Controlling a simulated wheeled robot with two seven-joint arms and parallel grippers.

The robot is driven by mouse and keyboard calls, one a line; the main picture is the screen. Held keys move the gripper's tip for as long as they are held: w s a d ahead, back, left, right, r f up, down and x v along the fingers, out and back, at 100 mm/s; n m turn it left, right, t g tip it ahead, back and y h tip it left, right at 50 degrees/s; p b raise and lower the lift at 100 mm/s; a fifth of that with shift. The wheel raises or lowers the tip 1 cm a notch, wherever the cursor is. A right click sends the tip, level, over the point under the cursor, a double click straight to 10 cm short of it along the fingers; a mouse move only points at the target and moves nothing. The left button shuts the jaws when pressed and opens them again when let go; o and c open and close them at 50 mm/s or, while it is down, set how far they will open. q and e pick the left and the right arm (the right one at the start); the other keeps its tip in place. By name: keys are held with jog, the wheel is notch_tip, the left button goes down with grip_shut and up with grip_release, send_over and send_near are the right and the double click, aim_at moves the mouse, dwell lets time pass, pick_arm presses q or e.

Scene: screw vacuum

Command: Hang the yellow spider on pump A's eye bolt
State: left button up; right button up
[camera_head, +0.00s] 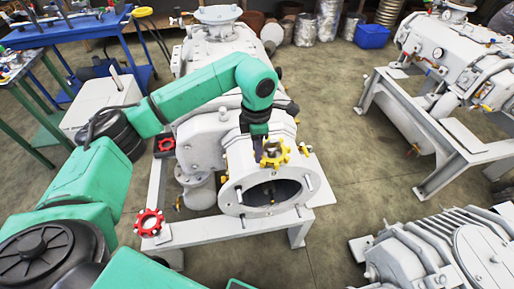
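The yellow spider (275,154) is a toothed ring at the upper rim of the open oval end flange (230,192) of the grey pump in the middle, which I take to be pump A. My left gripper (264,147) points down from the green arm, right at the spider. Its dark fingers overlap the spider in the picture, and whether they grip it is not clear. A small grey piece shows in the ring's opening; I cannot tell whether it is the eye bolt or a finger. My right gripper is not in view.
A second pump (447,52) stands on a frame at right, and a ribbed grey machine (440,250) at lower right. Open floor (345,165) lies between.

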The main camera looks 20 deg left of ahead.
pick_arm(q)
notch_tip(320, 180, up, 15)
jog(key=shift+f, duration=0.2)
jog(key=shift+s+f, duration=0.1)
dwell(0.5)
